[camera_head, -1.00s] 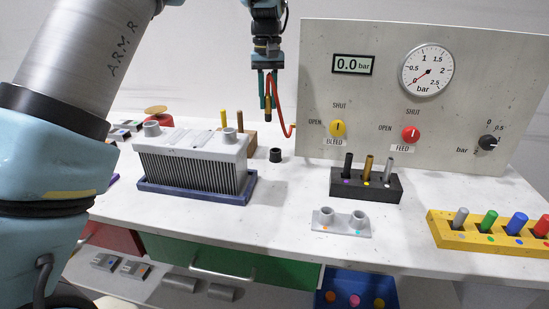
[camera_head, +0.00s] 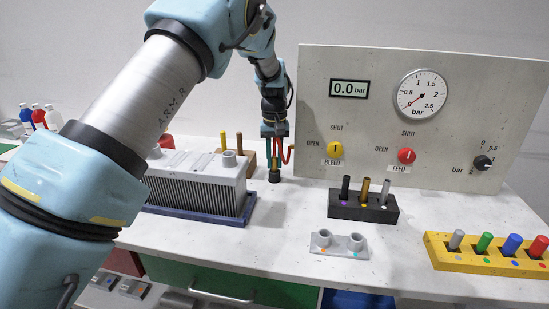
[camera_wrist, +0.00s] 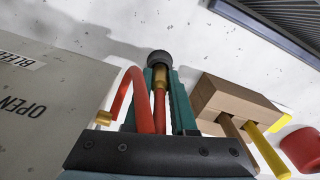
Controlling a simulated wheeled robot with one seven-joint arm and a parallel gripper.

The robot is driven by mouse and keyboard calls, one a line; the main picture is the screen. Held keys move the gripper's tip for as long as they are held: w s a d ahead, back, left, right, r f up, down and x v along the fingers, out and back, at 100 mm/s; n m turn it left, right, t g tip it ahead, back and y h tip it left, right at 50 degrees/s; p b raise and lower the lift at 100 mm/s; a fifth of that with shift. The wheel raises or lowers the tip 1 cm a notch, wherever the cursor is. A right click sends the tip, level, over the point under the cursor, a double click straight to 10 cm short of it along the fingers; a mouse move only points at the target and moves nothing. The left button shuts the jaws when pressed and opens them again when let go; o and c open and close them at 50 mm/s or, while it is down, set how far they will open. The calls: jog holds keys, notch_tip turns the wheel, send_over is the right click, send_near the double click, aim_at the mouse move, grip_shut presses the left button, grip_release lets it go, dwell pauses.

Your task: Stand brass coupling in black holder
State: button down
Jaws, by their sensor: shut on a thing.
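My gripper (camera_head: 275,158) is shut on the brass coupling (camera_wrist: 160,84), which has a red hose (camera_wrist: 140,82) running from it. The hose loops beside the teal fingers in the wrist view. The black holder (camera_head: 274,176) stands on the white bench, directly below the fingers; it also shows in the wrist view (camera_wrist: 160,58) at the tip of the coupling. The coupling looks upright and lined up with the holder. Its lower end is hidden at the holder's mouth, so I cannot tell how deep it sits.
A finned grey block (camera_head: 195,190) in a blue tray is left of the holder, with a wooden block (camera_wrist: 235,105) behind it. The panel (camera_head: 420,125) rises to the right. A black rack (camera_head: 345,210) and grey double socket (camera_head: 325,247) stand nearer right.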

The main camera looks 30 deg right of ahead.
jog(key=shift+f, duration=0.15)
jog(key=c, duration=0.7)
grip_release()
jog(key=shift+c, duration=0.2)
notch_tip(320, 180, up, 12)
jog(key=b, duration=0.2)
